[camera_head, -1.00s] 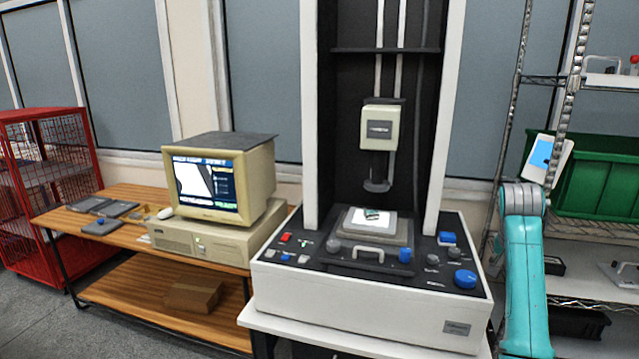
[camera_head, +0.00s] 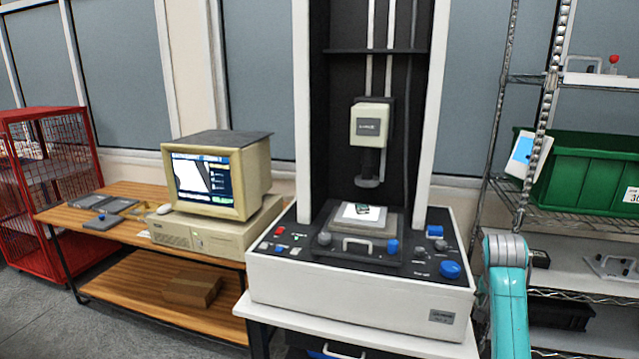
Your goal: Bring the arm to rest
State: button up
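My teal arm (camera_head: 507,300) shows at the lower right, with a grey ribbed joint at its top. Only this part of the arm is in the picture. My gripper is out of view, so I cannot see whether it holds anything. The arm stands in front of the metal shelf and to the right of the measuring machine (camera_head: 360,300), with no visible contact. The probe head (camera_head: 370,125) hangs above the stage.
A wooden bench (camera_head: 130,232) with a beige computer (camera_head: 215,185) stands left of the machine. A red cage (camera_head: 40,190) is at the far left. The wire shelf at right holds a green bin (camera_head: 590,185) and fixtures. Grey floor (camera_head: 140,330) shows at lower left.

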jog(key=s+a+f+n+t, duration=0.1)
jog(key=s+a+f, duration=0.2)
jog(key=f, duration=0.4)
jog(key=s+a+f+n+t, duration=0.1)
jog(key=s+a+f, duration=0.25)
jog(key=f, duration=0.35)
jog(key=s+a+f+n+t, duration=0.1)
jog(key=s+a+f, duration=0.15)
jog(key=f, duration=0.55)
jog(key=s+a+f+n+t, duration=0.1)
jog(key=s+a+f, duration=0.15)
jog(key=s, duration=0.35)
jog(key=s+a+f+n+t+y, duration=0.1)
jog(key=s+a+f, duration=0.15)
jog(key=s, duration=0.35)
jog(key=s+a+f+t, duration=0.1)
jog(key=s+a+f, duration=0.15)
jog(key=s, duration=0.35)
jog(key=s+a+r+n+t+y, duration=0.1)
jog(key=s+a+r, duration=0.15)
jog(key=s, duration=0.65)
jog(key=s+a+r+n+t+y, duration=0.1)
jog(key=s+a+r, duration=0.15)
jog(key=s, duration=0.55)
jog(key=s+a+r+n+t, duration=0.2)
jog(key=s+a+r+t, duration=0.1)
jog(key=s+r, duration=1.2)
jog(key=shift+y, duration=0.3)
